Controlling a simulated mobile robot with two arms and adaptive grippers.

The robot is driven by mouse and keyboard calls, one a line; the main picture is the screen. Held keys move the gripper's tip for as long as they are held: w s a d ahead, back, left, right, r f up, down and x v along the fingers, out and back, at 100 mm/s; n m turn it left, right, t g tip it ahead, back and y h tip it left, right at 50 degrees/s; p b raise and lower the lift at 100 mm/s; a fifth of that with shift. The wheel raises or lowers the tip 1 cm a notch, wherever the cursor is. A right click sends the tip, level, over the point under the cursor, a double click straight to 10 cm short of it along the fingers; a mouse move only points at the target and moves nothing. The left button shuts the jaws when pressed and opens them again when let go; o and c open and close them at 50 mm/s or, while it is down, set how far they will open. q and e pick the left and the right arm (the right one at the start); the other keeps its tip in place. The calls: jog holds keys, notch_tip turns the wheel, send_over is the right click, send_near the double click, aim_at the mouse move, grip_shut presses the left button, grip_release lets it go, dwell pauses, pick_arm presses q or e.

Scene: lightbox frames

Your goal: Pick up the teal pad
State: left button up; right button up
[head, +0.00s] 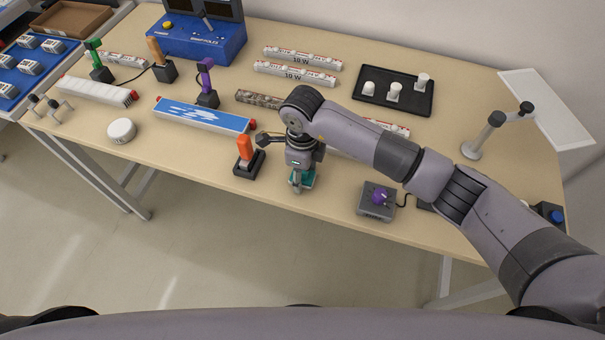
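The teal pad (309,180) is near the front edge of the wooden table, in the middle of the head view. My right gripper (296,183) points down right at it, and its fingers and wrist cover part of the pad. I cannot tell whether the fingers are closed on the pad or only around or beside it. My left gripper is not in view.
An orange-handled tool in a black holder (246,158) stands close left of my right gripper. A grey box with a purple knob (377,200) is to its right. A blue-and-white light box (204,115) lies behind left. A black tray (371,101) holds white parts.

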jog(key=c, duration=0.9)
notch_tip(320, 180, up, 20)
jog(key=b, duration=0.4)
